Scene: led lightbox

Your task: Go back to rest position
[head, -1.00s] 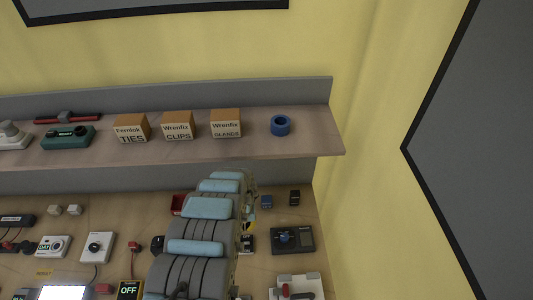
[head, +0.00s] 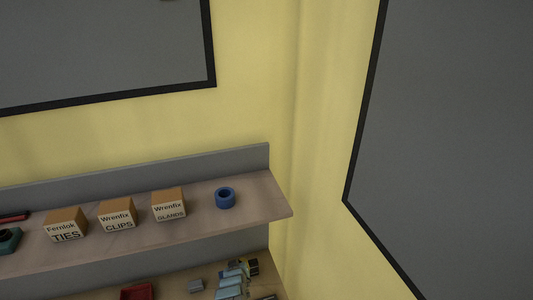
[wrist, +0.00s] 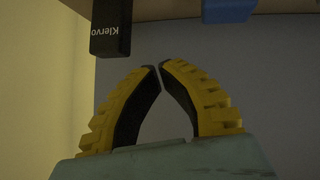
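My gripper (wrist: 159,66) shows in the wrist view with its two yellow, black-lined fingers curved together. The tips meet or nearly meet, with nothing held between them. A black block marked "Klervo" (wrist: 111,28) and a blue block (wrist: 228,10) are at the top of the wrist view, apart from the fingertips.
The shelf (head: 262,206) holds boxes marked TIES (head: 66,226), CLIPS (head: 117,216) and GLANDS (head: 169,205), and a blue ring-shaped roll (head: 225,198). A red bin (head: 137,292) and a small grey block (head: 196,286) are on the bench below. A yellow wall stands at right.

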